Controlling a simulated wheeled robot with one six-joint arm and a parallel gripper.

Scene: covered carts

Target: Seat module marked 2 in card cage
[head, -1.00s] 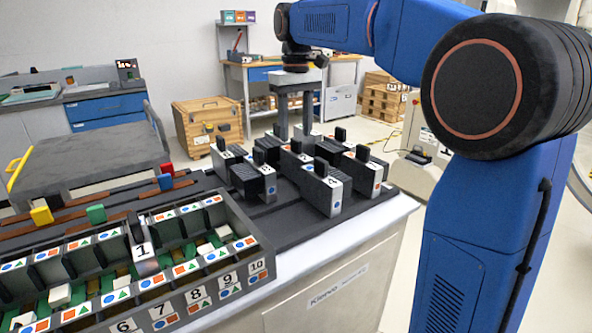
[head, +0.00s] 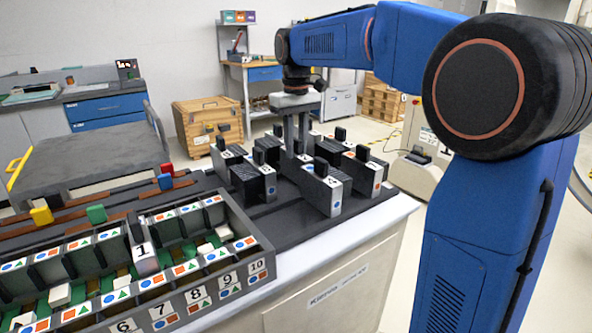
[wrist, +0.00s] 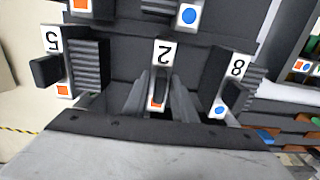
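The module marked 2 (wrist: 162,53) stands on the dark rack, its white label and dark handle facing up in the wrist view. In the head view it is largely hidden by my gripper and the modules around it. My gripper (head: 296,146) points down over the middle of the rack. In the wrist view its fingers (wrist: 160,97) are apart on both sides of the handle, with small gaps showing; it appears open. The card cage (head: 262,249) lies at lower left, with green slots, numbers 6 to 10 on its front, and a module marked 1 (head: 144,258) in it.
Several other modules crowd the rack (head: 285,215). Coloured tabs, including a green one (head: 96,214), stand behind the cage. A grey cart (head: 85,150) stands beyond.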

